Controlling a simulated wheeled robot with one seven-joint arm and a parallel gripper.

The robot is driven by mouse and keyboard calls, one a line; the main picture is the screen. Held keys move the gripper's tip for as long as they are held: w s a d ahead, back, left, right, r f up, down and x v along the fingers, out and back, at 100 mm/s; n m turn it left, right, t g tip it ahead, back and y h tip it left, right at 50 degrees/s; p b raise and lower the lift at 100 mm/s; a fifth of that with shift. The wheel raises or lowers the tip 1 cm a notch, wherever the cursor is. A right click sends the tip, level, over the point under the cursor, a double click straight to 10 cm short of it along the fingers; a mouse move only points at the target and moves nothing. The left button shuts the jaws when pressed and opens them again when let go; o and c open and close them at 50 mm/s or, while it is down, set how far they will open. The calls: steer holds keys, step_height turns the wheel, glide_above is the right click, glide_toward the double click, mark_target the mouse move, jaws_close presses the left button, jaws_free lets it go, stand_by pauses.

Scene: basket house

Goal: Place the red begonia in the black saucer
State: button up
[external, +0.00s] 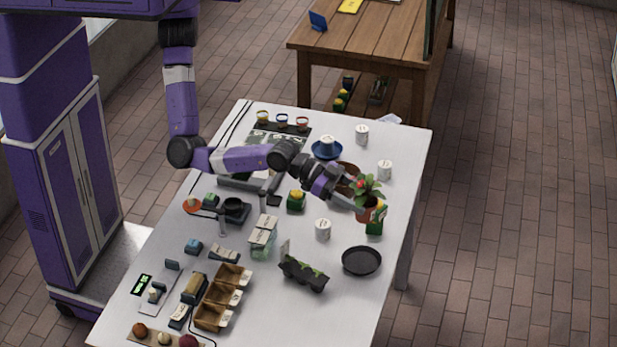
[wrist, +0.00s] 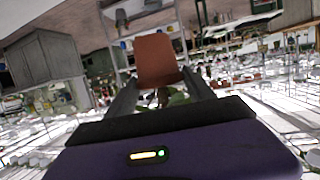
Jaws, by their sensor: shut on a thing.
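The red begonia (external: 367,188) has green leaves, a red bloom and a terracotta pot. My gripper (external: 358,203) is shut on it near the right side of the white table. In the wrist view the terracotta pot (wrist: 157,60) is between the two fingers of my gripper (wrist: 160,85), with some leaves below it. The black saucer (external: 361,261) lies on the table near the right edge, below the begonia in the external view. It looks empty and apart from the plant. I cannot tell how high the pot is above the table.
A green and yellow box (external: 376,222) stands close beside the begonia pot. A white cup (external: 323,230) and a black tray of seedlings (external: 303,273) are left of the saucer. A blue saucer (external: 326,150) is farther back. The table's right edge is near the black saucer.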

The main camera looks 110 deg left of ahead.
step_height(320, 180, down, 17)
steer(key=shift+f+p, duration=0.1)
steer(key=shift+p, duration=0.2)
steer(key=shift+f, duration=0.1)
steer(key=shift+f, duration=0.15)
steer(key=o, duration=1.5)
steer(key=shift+r, duration=0.3)
steer(key=v, duration=0.6)
steer(key=shift+s, duration=0.15)
steer(key=shift+s+a+r, duration=0.15)
steer(key=shift+s, duration=0.4)
